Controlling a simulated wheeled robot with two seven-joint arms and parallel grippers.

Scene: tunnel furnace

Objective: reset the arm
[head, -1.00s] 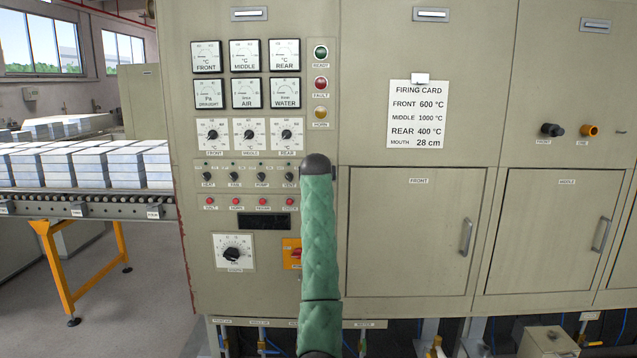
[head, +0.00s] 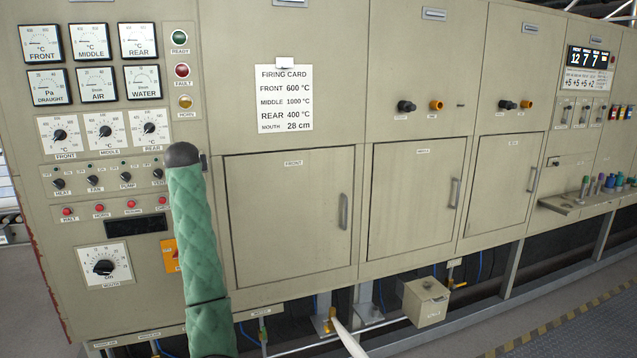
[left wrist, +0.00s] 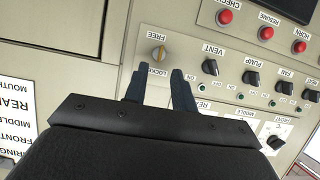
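My left arm (head: 198,240), in green padding, stands upright before the control panel in the head view. Its gripper is hidden there. In the left wrist view my left gripper (left wrist: 158,82) has its two dark fingers apart, with nothing between them. The picture is upside down there. A key-like knob (left wrist: 158,53) marked FREE and LOCKED shows just beyond the fingertips; I cannot tell whether they touch the panel. My right gripper is in neither view.
The furnace front fills the head view. The firing card (head: 285,98) hangs above the front door (head: 290,215). An orange switch (head: 171,255) is partly behind my arm. A box (head: 426,302) sits low. A shelf (head: 590,203) with coloured pegs juts out at right.

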